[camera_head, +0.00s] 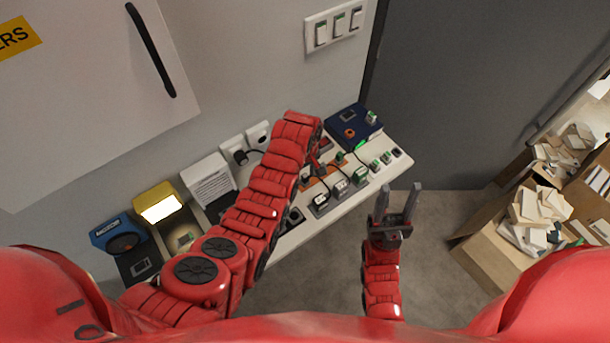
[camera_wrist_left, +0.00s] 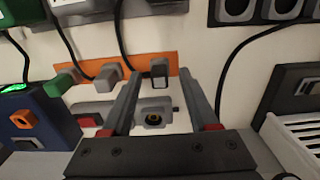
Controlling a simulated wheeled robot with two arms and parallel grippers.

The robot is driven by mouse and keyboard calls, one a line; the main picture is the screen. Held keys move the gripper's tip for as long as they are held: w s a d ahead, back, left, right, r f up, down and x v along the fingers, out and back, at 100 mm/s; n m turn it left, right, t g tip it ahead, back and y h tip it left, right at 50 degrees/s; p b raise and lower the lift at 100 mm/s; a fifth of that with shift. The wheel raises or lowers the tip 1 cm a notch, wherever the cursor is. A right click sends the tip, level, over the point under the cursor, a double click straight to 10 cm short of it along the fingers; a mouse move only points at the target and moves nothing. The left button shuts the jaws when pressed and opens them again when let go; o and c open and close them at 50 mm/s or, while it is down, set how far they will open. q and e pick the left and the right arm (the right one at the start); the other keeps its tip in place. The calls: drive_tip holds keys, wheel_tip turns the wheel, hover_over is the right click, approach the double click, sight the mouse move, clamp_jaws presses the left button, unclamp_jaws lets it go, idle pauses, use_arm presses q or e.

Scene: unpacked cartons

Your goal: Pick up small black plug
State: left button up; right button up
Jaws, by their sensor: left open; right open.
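In the left wrist view a small dark plug (camera_wrist_left: 160,72) with a pale face sits upright at an orange strip (camera_wrist_left: 190,62). My left gripper (camera_wrist_left: 161,78) is open, with its fingertips on either side of the plug in the picture; I cannot tell whether they touch it. Nearer me, a grey socket piece (camera_wrist_left: 153,117) shows between the fingers. In the head view my left gripper (camera_head: 316,162) reaches down to the crowded shelf, and the arm partly hides the spot. My right gripper (camera_head: 397,203) is open and empty above the floor, in front of the shelf.
A blue box (camera_head: 352,121) sits at the back of the white shelf (camera_head: 392,167). Several adapters (camera_head: 340,188) line its front edge. Cartons (camera_head: 490,235) stand at the right.

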use_arm(q)
drive_tip(key=shift+w+f, duration=0.1)
drive_tip(key=shift+f, duration=0.3)
clamp_jaws()
idle(1.2)
